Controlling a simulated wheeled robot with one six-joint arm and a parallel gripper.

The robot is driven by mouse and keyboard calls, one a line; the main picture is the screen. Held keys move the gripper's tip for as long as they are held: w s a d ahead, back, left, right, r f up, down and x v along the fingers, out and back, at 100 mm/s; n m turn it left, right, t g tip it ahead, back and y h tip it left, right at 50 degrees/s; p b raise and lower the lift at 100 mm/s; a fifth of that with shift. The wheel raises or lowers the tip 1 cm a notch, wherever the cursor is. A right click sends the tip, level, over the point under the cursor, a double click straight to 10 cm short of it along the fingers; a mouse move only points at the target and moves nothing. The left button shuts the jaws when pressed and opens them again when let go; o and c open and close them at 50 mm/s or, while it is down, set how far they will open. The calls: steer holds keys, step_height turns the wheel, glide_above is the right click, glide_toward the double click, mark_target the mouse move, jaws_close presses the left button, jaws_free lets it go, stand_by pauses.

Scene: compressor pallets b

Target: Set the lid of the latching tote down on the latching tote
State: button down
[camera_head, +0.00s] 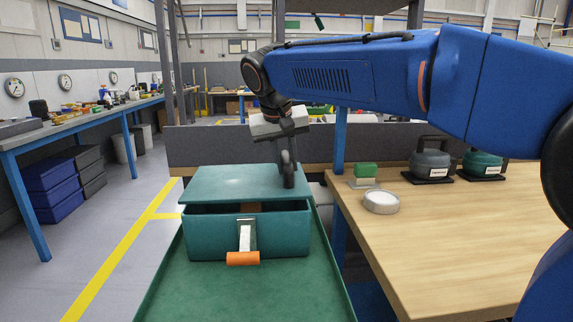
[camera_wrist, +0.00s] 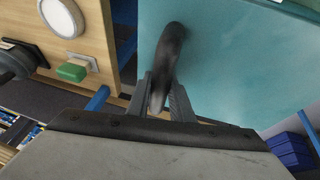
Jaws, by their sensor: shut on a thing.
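The latching tote (camera_head: 285,233) is a teal box on a green surface, with a metal latch (camera_head: 246,235) and an orange tab (camera_head: 243,259) on its front. Its teal lid (camera_head: 225,184) is above the tote, with a dark gap between the lid and the front wall. The lid also fills much of the wrist view (camera_wrist: 230,60). My gripper (camera_head: 287,165) is shut on the dark handle (camera_wrist: 168,60) of the lid, toward the lid's right side. In the wrist view the fingers (camera_wrist: 160,98) sit on both sides of the handle. The tote's inside is mostly hidden.
The green surface (camera_head: 250,292) is clear in front of the tote. A wooden table (camera_head: 460,240) at right holds a round white-topped tin (camera_head: 381,201), a green block (camera_head: 365,170) and two dark-based kettle-like units (camera_head: 430,163). A grey panel (camera_head: 215,150) stands behind the tote.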

steer(key=shift+f, duration=0.2)
steer(key=shift+f, duration=0.6)
steer(key=c, duration=1.6)
jaws_free()
steer(key=shift+o, duration=0.2)
steer(key=shift+r, duration=0.3)
steer(key=v, duration=1.2)
steer(key=shift+r, duration=0.3)
